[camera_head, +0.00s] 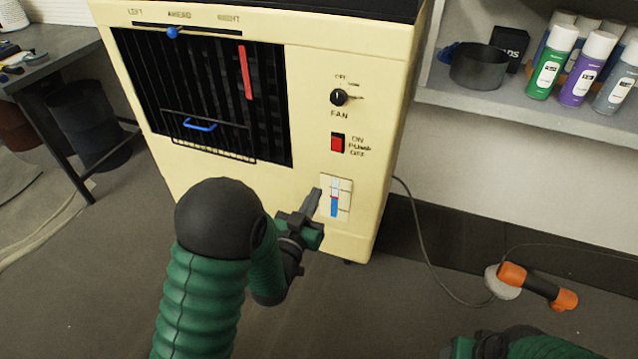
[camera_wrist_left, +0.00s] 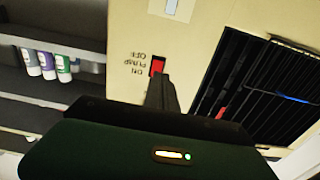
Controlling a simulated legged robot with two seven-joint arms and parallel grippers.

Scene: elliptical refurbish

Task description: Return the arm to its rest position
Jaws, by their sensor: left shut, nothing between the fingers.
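My left arm (camera_head: 205,290), green and black, rises from the bottom of the head view and bends right toward the cream cooler (camera_head: 305,130). My left gripper (camera_head: 313,200) is shut and empty, its tip in front of the lower part of the panel, beside the small blue and red gauge (camera_head: 334,197). I cannot tell whether it touches the cooler. In the left wrist view the shut fingers (camera_wrist_left: 160,92) appear just below the red pump switch (camera_wrist_left: 157,66). Part of my right arm (camera_head: 520,345) shows at the bottom right; its gripper is not clearly visible.
The cooler has a fan knob (camera_head: 339,97), a dark grille (camera_head: 200,100) and a blue handle (camera_head: 199,125). A shelf (camera_head: 520,110) with spray cans stands right. An orange-handled tool (camera_head: 538,287) and cable lie on the floor. A workbench (camera_head: 50,45) stands left.

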